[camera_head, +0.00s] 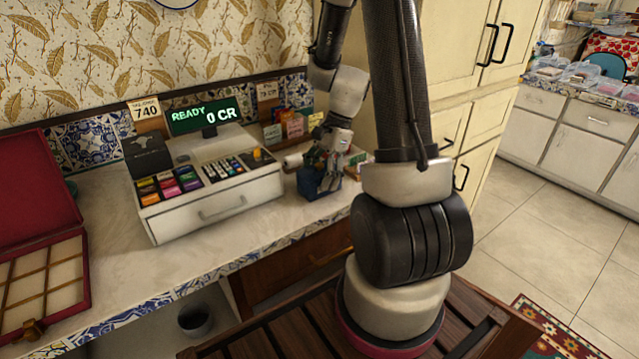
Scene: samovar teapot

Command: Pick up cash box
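A white cash register (215,205) with a front drawer handle, coloured keys and a green-lit display (203,114) reading "READY 0 CR" stands on the counter. It is the thing here that looks most like a cash box; its drawer appears shut. My gripper (322,172) is just right of the register, pointing down, low over the counter. The fingers are too small and dark to read. My arm hides part of the counter's right end.
An open red case (32,190) with a divided cream tray is at the left. The marble counter (115,240) is bare between case and register. A paper roll (293,161) and small cards (296,126) are behind the gripper. Cream cupboards (455,45) stand at the right.

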